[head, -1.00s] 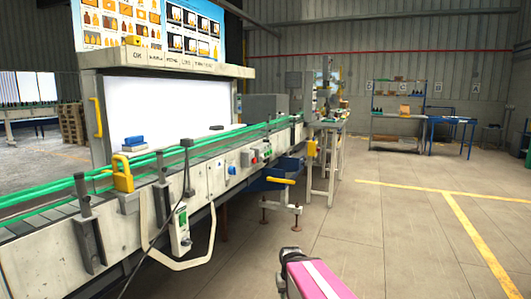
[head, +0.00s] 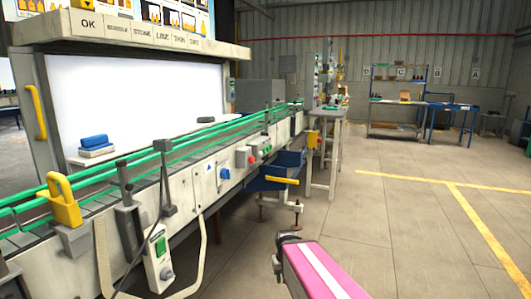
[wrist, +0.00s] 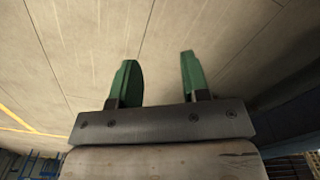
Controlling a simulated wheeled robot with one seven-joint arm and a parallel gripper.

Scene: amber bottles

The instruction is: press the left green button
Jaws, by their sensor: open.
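The conveyor (head: 190,190) runs along the left in the head view, with a row of small controls on its side. Among them are a small green button (head: 266,147), a red control (head: 244,157) to its left and a blue knob (head: 225,173) further left. A grey box (head: 159,258) with a green face hangs on the conveyor's near side. At this size I cannot tell a second green button apart. My gripper (wrist: 157,78) shows in the wrist view, its two green fingers apart with nothing between them; its fingers do not show in the head view.
A yellow padlock-shaped piece (head: 64,207) stands on the near conveyor edge. A blue bin (head: 276,170) with a yellow handle (head: 281,181) juts out below the far controls. A black cable and pale loop hang near the grey box. Floor to the right is clear.

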